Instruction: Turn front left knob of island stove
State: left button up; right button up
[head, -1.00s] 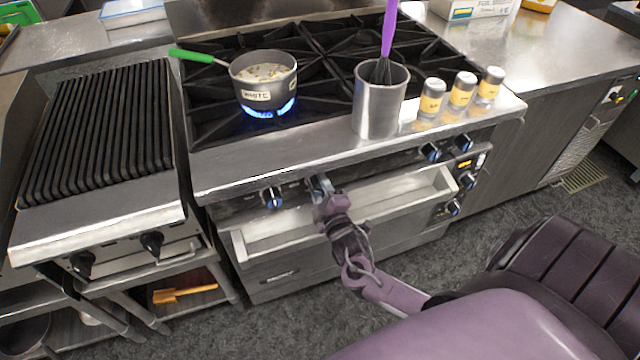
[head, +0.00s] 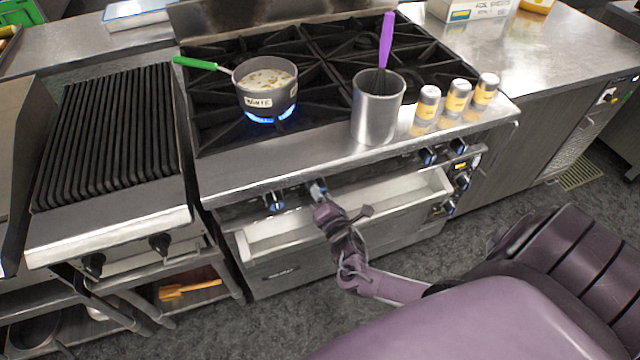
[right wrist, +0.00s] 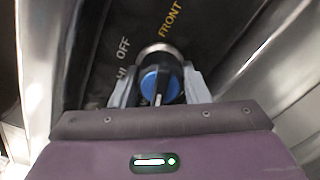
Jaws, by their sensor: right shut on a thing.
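The island stove (head: 290,165) has a steel front with a row of knobs. My right gripper (head: 319,189) is at the second knob from the left on its front panel. In the right wrist view, a black knob with a blue face (right wrist: 160,84) sits between the two grey fingertips, which are shut on its sides. The panel beside it reads "FRONT", "OFF" and "HI". The knob's white mark points down towards the gripper body. Another blue-faced knob (head: 275,201) is just left of the gripper. My left gripper is not in view.
A pot (head: 267,100) with a green handle sits over a blue flame. A steel canister (head: 377,121) with a purple-handled whisk and several shakers (head: 457,98) stand along the stove's front edge. An open drawer (head: 280,240) lies below the knobs. A grill (head: 108,135) is at left.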

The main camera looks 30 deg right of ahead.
jog(key=n+p, duration=0.2)
jog(key=n, duration=0.3)
jog(key=shift+n, duration=0.3)
jog(key=shift+a+n+p, duration=0.1)
jog(key=shift+n+p, duration=0.65)
jog(key=shift+n, duration=1.45)
jog(key=shift+f, duration=0.1)
jog(key=o, duration=1)
jog(key=shift+c, duration=0.2)
jog(key=v, duration=0.7)
jog(key=shift+s, duration=0.4)
jog(key=shift+a, duration=0.1)
